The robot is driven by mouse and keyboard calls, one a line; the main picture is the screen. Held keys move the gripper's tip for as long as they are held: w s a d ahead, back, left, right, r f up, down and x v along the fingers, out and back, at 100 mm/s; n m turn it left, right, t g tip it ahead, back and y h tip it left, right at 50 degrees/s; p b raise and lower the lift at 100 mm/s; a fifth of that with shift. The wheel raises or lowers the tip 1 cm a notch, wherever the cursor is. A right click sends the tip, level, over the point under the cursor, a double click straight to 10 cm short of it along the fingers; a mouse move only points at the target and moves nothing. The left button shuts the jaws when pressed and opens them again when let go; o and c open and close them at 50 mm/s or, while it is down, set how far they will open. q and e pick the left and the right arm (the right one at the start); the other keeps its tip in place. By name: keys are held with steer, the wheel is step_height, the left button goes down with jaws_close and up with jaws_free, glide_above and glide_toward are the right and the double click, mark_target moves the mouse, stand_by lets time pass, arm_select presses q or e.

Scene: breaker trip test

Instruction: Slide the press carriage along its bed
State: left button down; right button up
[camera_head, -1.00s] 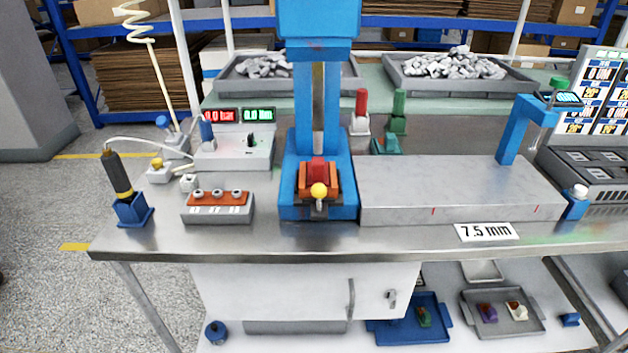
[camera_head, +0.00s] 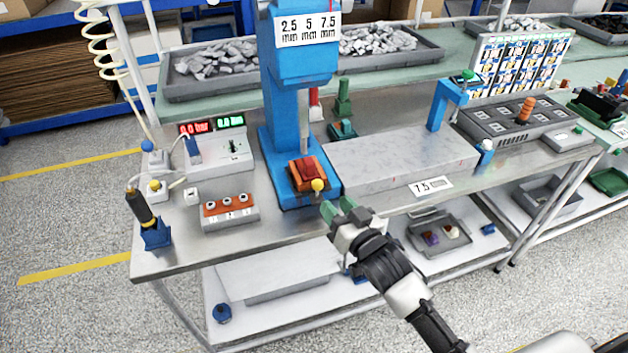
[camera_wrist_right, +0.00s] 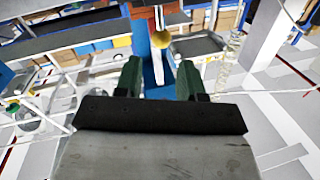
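The press carriage (camera_head: 305,174) is an orange block with a red part on it and a yellow ball knob (camera_head: 318,184) at its front. It sits low on the blue press (camera_head: 300,110), beside the grey bed block (camera_head: 400,160). My right gripper (camera_head: 338,207) has green fingertips spread apart and empty. It is in front of the bench edge, just short of the knob and a little right of it. In the right wrist view the knob (camera_wrist_right: 161,39) shows beyond the gap between the open fingers (camera_wrist_right: 158,80). My left gripper is not in view.
Left of the press are an orange-topped block with several knobs (camera_head: 230,211), a display box (camera_head: 222,150) and a dark-handled tool in a blue holder (camera_head: 150,222). The bench front (camera_head: 260,228) is bare.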

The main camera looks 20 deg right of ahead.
mark_target(321, 189)
steer(key=p+x, duration=0.1)
steer(key=x, duration=0.7)
steer(key=shift+w+a, duration=0.15)
steer(key=shift+w, duration=0.05)
jaws_close()
